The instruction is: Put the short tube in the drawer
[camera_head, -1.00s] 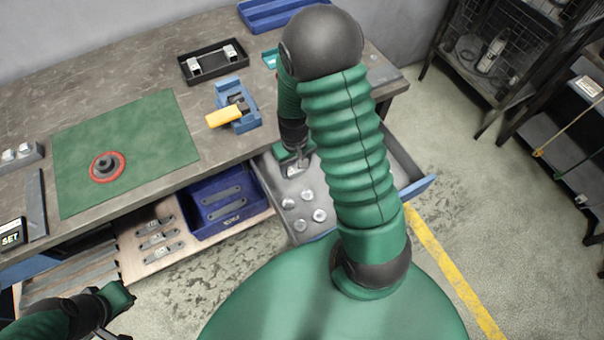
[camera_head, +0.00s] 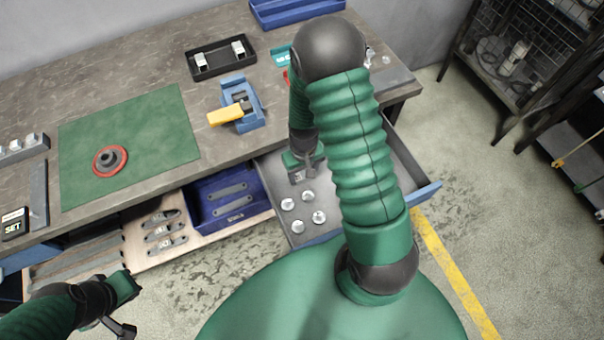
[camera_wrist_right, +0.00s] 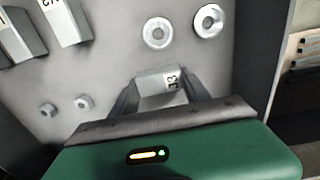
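The short tube, a small pale grey piece with a dark printed label, shows in the right wrist view (camera_wrist_right: 158,80). My right gripper (camera_wrist_right: 160,88) has one finger on each side of it, and they appear to touch it, so it looks shut on the tube. In the head view my right gripper (camera_head: 304,170) points down into the open drawer (camera_head: 405,165), low over its floor. My arm hides part of the drawer. My left gripper (camera_head: 118,326) is at the lower left, away from the table; its finger opening is unclear.
Several round metal pieces (camera_head: 304,197) lie in the drawer near my right gripper. Labelled grey blocks (camera_wrist_right: 65,20) lie close by. A blue bin (camera_head: 205,190) with flat bars stands left of the drawer. The tabletop holds a blue vise-like fixture (camera_head: 250,98), a black tray (camera_head: 197,71) and a green mat (camera_head: 75,140).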

